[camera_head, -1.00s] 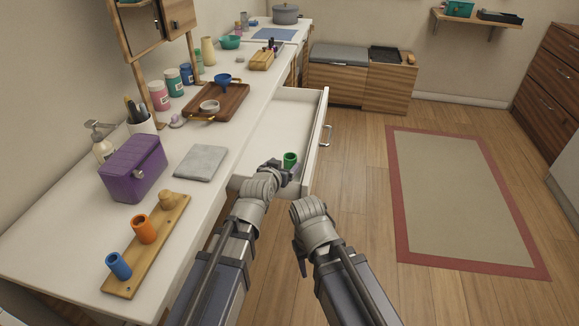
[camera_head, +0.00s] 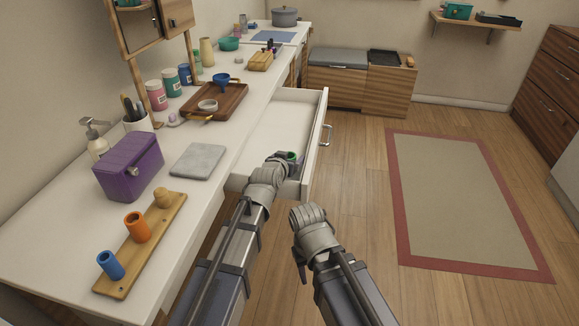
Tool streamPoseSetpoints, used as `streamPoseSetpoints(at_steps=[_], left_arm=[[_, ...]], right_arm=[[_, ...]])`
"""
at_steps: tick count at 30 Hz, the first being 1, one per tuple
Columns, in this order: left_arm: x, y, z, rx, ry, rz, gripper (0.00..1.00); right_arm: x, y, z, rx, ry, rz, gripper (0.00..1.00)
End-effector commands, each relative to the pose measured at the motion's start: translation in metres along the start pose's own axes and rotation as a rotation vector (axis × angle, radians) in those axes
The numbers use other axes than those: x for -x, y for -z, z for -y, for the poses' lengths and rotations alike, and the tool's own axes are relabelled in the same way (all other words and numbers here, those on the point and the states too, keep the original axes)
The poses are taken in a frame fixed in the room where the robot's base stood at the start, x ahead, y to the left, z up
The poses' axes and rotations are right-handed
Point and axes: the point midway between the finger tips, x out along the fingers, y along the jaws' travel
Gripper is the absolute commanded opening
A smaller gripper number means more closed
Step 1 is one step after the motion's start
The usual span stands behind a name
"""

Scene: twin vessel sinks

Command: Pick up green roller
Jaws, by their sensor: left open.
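The green roller (camera_head: 292,155) stands in the open drawer, near its front end. Only its top rim shows; my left gripper (camera_head: 290,162) hides the rest. My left gripper reaches into the drawer and is open, with its fingers at the roller. I cannot tell whether they touch it. My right gripper (camera_head: 300,262) is outside the drawer, low over the floor, mostly hidden by its own wrist.
The white drawer (camera_head: 318,130) is pulled out from the counter. On the counter are a wooden board (camera_head: 150,236) with blue and orange rollers, a purple box (camera_head: 128,166), a grey slab (camera_head: 198,160) and a brown tray (camera_head: 228,108).

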Motion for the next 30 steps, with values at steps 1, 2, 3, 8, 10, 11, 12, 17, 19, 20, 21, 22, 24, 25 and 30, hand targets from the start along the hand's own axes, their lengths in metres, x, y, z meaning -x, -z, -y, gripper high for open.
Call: streamPoseSetpoints(at_steps=[1,2,3,8,10,11,12,17,19,20,21,22,24,25,30], left_arm=[[-0.0061,-0.0005,-0.0001,0.0,0.0,0.0,0.83],[-0.0063,-0.0003,-0.0001,0.0,0.0,0.0,0.83],[-0.0059,0.0001,-0.0001,0.0,0.0,0.0,0.83],[-0.0046,0.0002,-0.0001,0.0,0.0,0.0,0.81],[-0.0045,0.0002,0.0,0.0,0.0,0.0,0.73],[-0.0045,0.0002,0.0,0.0,0.0,0.0,0.69],[-0.0045,0.0002,0.0,0.0,0.0,0.0,0.65],[-0.0045,0.0002,0.0001,0.0,0.0,0.0,0.47],[-0.0044,0.0001,0.0001,0.0,0.0,0.0,0.39],[-0.0044,0.0001,0.0001,0.0,0.0,0.0,0.35],[-0.0044,0.0001,0.0001,0.0,0.0,0.0,0.31],[-0.0044,0.0001,0.0001,0.0,0.0,0.0,0.28],[-0.0044,0.0001,0.0001,0.0,0.0,0.0,0.2],[-0.0045,0.0001,0.0001,0.0,0.0,0.0,0.16],[-0.0045,0.0001,0.0001,0.0,0.0,0.0,0.0]], right_arm=[[-0.0028,0.0002,0.0002,0.0,0.0,0.0,0.5],[-0.0027,0.0002,0.0002,0.0,-0.001,0.0,0.5],[-0.0022,0.0001,0.0001,0.0,-0.001,0.0,0.5],[-0.0016,0.0001,0.0,0.0,-0.001,0.0,0.5],[-0.0016,0.0001,0.0001,0.0,-0.001,0.0,0.5],[-0.0016,0.0001,0.0001,0.0,-0.001,0.0,0.5],[-0.0016,0.0001,0.0,0.0,-0.001,0.0,0.5],[-0.0016,0.0001,0.0,0.0,-0.001,0.0,0.5],[-0.0016,0.0001,0.0,0.0,-0.001,0.0,0.5],[-0.0016,0.0001,0.0,0.0,-0.001,0.0,0.5],[-0.0016,0.0001,0.0,0.0,-0.001,0.0,0.5],[-0.0016,0.0001,0.0,0.0,-0.001,0.0,0.5],[-0.0016,0.0001,0.0,0.0,-0.001,0.0,0.5],[-0.0016,0.0001,0.0,0.0,-0.001,0.0,0.5],[-0.0016,0.0001,0.0,0.0,-0.001,0.0,0.5]])
